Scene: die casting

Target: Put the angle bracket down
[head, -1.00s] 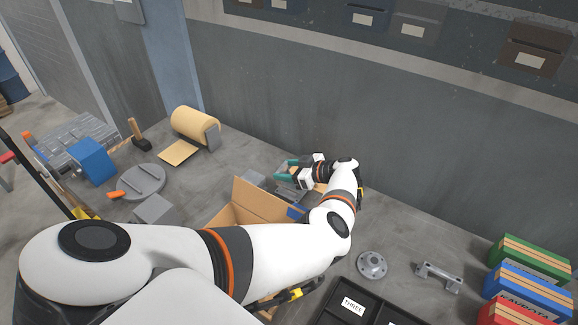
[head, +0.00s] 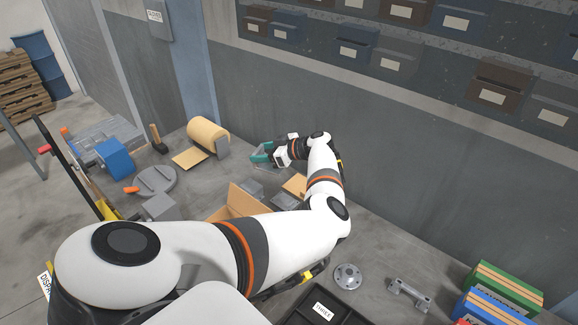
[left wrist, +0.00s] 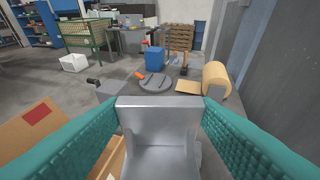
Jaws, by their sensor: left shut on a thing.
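The angle bracket (left wrist: 158,125) is a grey metal L-shaped piece with an upright plate and a lower plate. In the left wrist view it sits between the two teal fingers of my left gripper (left wrist: 160,115), which is shut on it. In the head view my left gripper (head: 262,155) is above the back of the workbench (head: 200,187), right of a tan roll (head: 208,135). The bracket is mostly hidden there by the gripper, and I cannot tell whether it touches the bench. My right gripper is not in view.
An open cardboard box (head: 245,200) lies just in front of the gripper. A grey round plate (head: 152,181), a blue block (head: 115,158) and a hammer (head: 157,138) are at left. A flange (head: 348,277) and a black tray (head: 297,308) are at right. The wall stands close behind.

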